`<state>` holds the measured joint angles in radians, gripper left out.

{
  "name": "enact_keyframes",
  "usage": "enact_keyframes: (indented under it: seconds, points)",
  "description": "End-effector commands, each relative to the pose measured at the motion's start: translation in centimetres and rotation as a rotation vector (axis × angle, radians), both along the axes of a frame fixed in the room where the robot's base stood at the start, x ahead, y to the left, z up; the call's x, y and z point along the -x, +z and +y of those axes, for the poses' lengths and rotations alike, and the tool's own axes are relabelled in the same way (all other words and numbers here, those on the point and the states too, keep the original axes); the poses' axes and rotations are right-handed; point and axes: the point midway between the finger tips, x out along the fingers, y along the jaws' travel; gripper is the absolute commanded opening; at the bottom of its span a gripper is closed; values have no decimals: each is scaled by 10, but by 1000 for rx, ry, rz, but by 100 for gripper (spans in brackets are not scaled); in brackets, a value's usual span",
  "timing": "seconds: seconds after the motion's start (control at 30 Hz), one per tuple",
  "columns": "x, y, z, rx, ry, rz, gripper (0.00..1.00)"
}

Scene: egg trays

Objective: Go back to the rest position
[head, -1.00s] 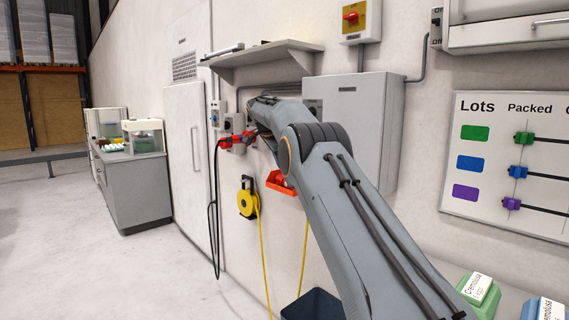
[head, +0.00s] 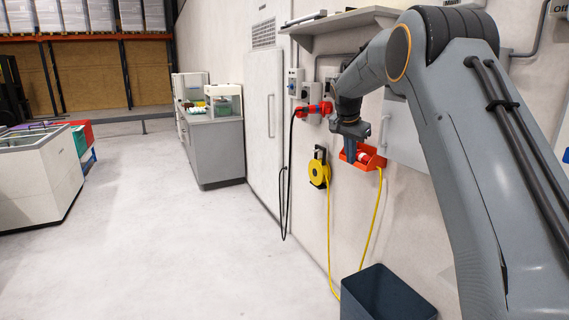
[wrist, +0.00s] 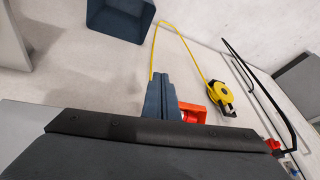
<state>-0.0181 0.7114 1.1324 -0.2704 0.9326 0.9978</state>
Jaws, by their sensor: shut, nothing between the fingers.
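My gripper (head: 350,152) shows in the head view at the end of my bent arm, pointing down in front of the wall. It is shut with nothing in it. It is in front of a small red-orange wall holder (head: 371,160) and partly covers it. In the wrist view my gripper's fingers (wrist: 163,97) show together as a dark blue shape, with the red-orange holder (wrist: 194,118) close beside them.
A yellow reel (head: 319,174) with a yellow cord hangs on the wall. A dark blue bin (head: 385,297) stands on the floor below. A red plug (head: 312,109) with a black cable is at the wall sockets. Open floor (head: 200,260) lies to the left.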

Motion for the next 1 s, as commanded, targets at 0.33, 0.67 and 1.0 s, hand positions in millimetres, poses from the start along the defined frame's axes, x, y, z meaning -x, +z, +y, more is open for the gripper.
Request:
enact_keyframes:
  seconds: [0.33,0.67,1.0]
  points:
    - [159,-59,19,12,356,175,0]
    - [350,-120,33,7,664,298,0]
    - [475,-157,39,3,837,357,0]
